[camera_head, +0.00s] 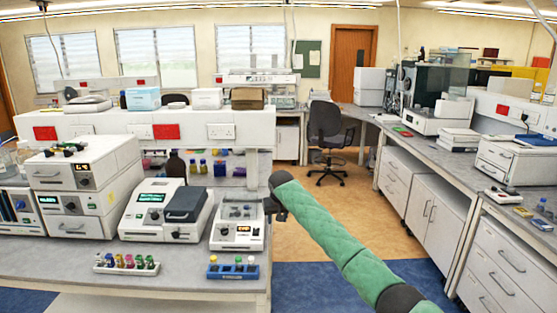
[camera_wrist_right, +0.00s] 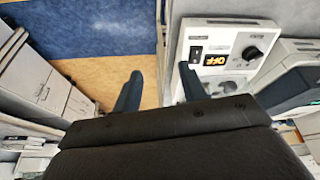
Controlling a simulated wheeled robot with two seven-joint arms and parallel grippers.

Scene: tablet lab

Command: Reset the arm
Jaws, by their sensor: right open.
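My right arm (camera_head: 335,240), in a green quilted sleeve, reaches from the lower right to the front bench. My right gripper (camera_head: 270,202) is a small dark shape at the right side of a small white device (camera_head: 238,236); I cannot tell in the head view whether they touch. In the right wrist view, the two fingers of my right gripper (camera_wrist_right: 158,88) stand apart with nothing between them. The device, with an orange "OFF" display (camera_wrist_right: 214,61), lies just beyond the right-hand finger there. My left gripper is not in view.
On the front bench stand a larger white instrument (camera_head: 163,225), a rack of coloured vials (camera_head: 126,268) and a blue rack (camera_head: 233,271) with several vials. A side bench with drawers (camera_head: 510,262) runs along the right. An office chair (camera_head: 326,140) stands on the open floor behind.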

